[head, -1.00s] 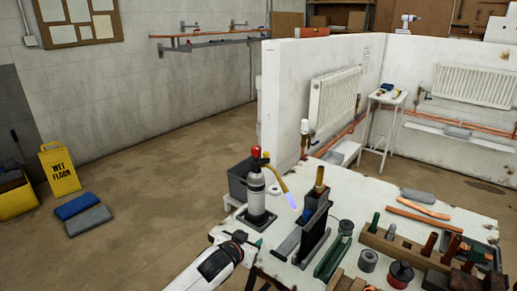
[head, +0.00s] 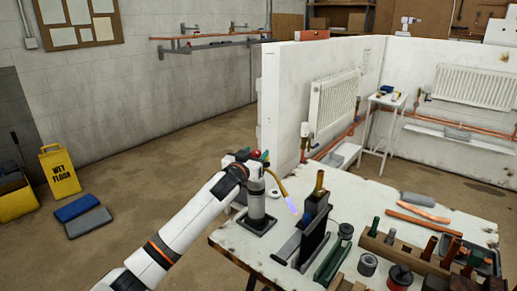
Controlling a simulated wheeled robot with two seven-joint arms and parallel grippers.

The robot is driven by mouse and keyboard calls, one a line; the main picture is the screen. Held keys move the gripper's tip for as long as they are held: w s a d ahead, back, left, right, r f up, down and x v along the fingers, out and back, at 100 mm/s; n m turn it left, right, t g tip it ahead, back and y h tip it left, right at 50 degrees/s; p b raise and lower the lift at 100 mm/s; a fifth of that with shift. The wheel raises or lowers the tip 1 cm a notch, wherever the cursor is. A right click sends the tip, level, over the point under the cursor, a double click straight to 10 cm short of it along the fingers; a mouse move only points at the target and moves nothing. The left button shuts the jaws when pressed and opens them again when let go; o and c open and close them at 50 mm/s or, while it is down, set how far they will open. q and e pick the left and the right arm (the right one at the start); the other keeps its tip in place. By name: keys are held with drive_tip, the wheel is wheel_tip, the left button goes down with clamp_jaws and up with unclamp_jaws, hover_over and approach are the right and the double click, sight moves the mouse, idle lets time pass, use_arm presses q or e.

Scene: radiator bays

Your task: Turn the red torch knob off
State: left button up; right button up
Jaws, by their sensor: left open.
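The torch (head: 257,203) stands upright at the table's left end, its grey cylinder on a dark base. Its brass nozzle (head: 278,183) slopes down to the right, with a bluish-violet flame (head: 291,206) at the tip. The red knob (head: 256,154) on top is partly hidden by my left gripper (head: 256,157). That gripper is open, at the height of the knob, with its fingers beside or around it; I cannot tell whether they touch it. My right gripper is not in view.
A dark metal stand (head: 313,235) with a brass-topped piece is close right of the torch. A green tool (head: 334,255), a wooden tool rack (head: 405,250) and copper pipes (head: 424,212) fill the table's right. A white partition wall (head: 283,105) stands behind.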

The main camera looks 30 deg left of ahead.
use_arm(q)
drive_tip(key=shift+w+a, duration=0.15)
drive_tip(key=shift+w, duration=0.65)
drive_tip(key=shift+w+a, duration=0.15)
drive_tip(key=shift+w, duration=0.6)
